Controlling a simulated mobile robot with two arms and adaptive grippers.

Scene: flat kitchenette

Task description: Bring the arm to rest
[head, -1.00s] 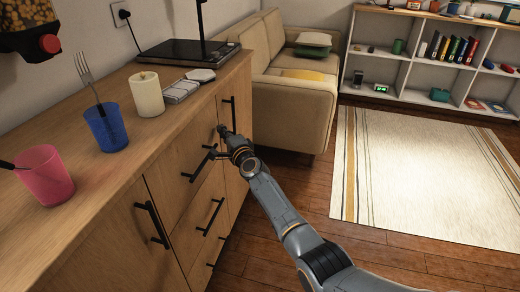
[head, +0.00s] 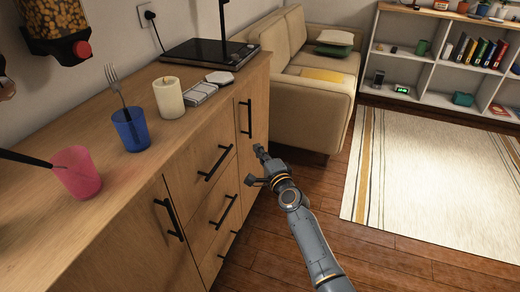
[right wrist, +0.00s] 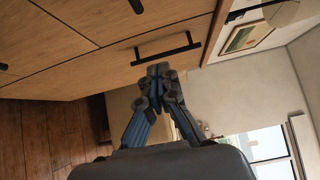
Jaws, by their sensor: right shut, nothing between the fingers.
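My right gripper (head: 254,166) is in front of the wooden cabinet (head: 185,225), near its right-hand door and drawers. It is apart from the handles as far as I can see. In the right wrist view its fingers (right wrist: 158,70) meet at the tips, shut with nothing between them. A black handle (right wrist: 165,50) shows just beyond the fingertips in that view. The right arm (head: 310,240) reaches in from the lower right. My left gripper is not clearly visible.
On the counter stand a pink cup (head: 76,174), a blue cup (head: 131,130) with a fork, a candle (head: 168,98) and a black cooktop (head: 210,53). A beige sofa (head: 310,110) stands behind. The wooden floor and pale rug (head: 430,180) are clear on the right.

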